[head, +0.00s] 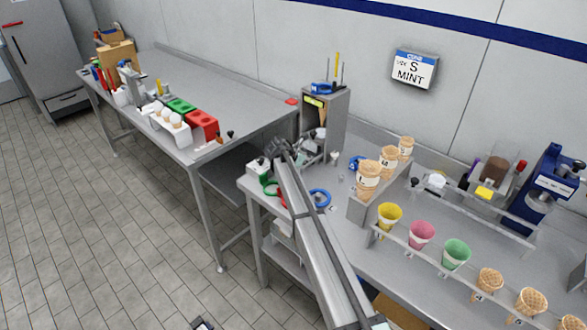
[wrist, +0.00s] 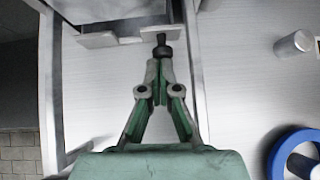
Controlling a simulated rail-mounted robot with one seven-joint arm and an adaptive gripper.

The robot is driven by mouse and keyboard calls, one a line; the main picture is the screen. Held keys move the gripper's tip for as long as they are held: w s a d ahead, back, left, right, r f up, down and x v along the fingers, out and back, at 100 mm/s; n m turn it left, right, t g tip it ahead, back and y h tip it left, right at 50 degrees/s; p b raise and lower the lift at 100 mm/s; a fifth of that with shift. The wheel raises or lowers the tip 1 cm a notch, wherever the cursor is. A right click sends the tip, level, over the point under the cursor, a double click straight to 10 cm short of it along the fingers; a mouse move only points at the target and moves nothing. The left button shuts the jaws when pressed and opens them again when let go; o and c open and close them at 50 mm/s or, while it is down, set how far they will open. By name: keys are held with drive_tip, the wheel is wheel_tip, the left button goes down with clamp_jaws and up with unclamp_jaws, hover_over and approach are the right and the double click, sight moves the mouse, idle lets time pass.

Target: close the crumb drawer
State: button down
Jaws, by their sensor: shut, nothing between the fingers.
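In the wrist view my gripper (wrist: 160,64) is shut and empty, with its green-and-grey fingers together. The fingertips point at a small black knob (wrist: 162,43) and overlap it in the picture; I cannot tell if they touch. Behind the knob is a pale, narrow front plate (wrist: 160,33), which seems to be the front of the crumb drawer, between grey side walls. How far the drawer stands out is unclear. In the head view the tall grey cabinet (head: 338,125) stands at the counter's far left end, and my arm's end hides its lower front.
A blue ring (wrist: 290,155) and a small metal cylinder (wrist: 293,44) lie to the right in the wrist view. In the head view, cones stand in a rack (head: 365,211) right of my arm. A second table (head: 215,85) is at the back left.

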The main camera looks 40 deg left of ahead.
drive_tip(key=shift+w+d+r, duration=0.1)
drive_tip(key=shift+w+d, duration=0.05)
drive_tip(key=shift+w, duration=1)
drive_tip(key=shift+s, duration=0.1)
